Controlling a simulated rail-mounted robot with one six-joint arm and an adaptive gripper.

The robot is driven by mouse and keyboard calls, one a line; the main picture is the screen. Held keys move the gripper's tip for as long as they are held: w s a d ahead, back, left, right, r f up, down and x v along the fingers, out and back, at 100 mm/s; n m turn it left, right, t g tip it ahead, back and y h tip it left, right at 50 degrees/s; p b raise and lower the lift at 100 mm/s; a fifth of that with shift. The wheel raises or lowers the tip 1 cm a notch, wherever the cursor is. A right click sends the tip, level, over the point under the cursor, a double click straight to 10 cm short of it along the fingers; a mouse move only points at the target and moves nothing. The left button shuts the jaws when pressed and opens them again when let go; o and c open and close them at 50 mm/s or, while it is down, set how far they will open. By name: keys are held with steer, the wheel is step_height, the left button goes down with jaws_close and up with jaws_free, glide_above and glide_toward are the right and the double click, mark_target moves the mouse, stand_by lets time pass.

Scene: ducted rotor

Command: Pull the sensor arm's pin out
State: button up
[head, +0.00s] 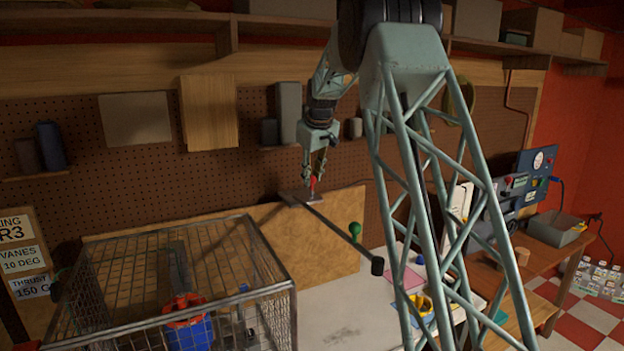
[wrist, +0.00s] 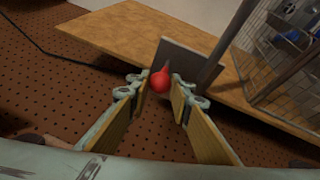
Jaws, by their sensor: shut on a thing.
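The pin's round red knob (head: 313,182) stands at a small grey plate at the top edge of the wooden panel. In the wrist view the red knob (wrist: 160,80) sits between my fingertips, in front of the grey plate (wrist: 196,66). My gripper (head: 314,175) points down and is shut on the knob. The pin's shaft is mostly hidden, so I cannot tell how deep it sits. The dark sensor arm (head: 335,225) runs from the plate down to the right, past a green knob (head: 355,229), to a black block (head: 377,266) at its end.
A wire mesh cage (head: 262,300) with a blue and red device (head: 190,325) inside stands at the front left. The wooden panel (head: 335,262) stands behind the pale bench top. Pegboard lies close behind my gripper. A blue instrument panel (head: 490,205) is at the right.

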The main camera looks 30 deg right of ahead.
steer(key=o, duration=1.1)
steer(key=shift+r, duration=0.35)
steer(key=shift+f, duration=0.15)
steer(key=shift+v, duration=6)
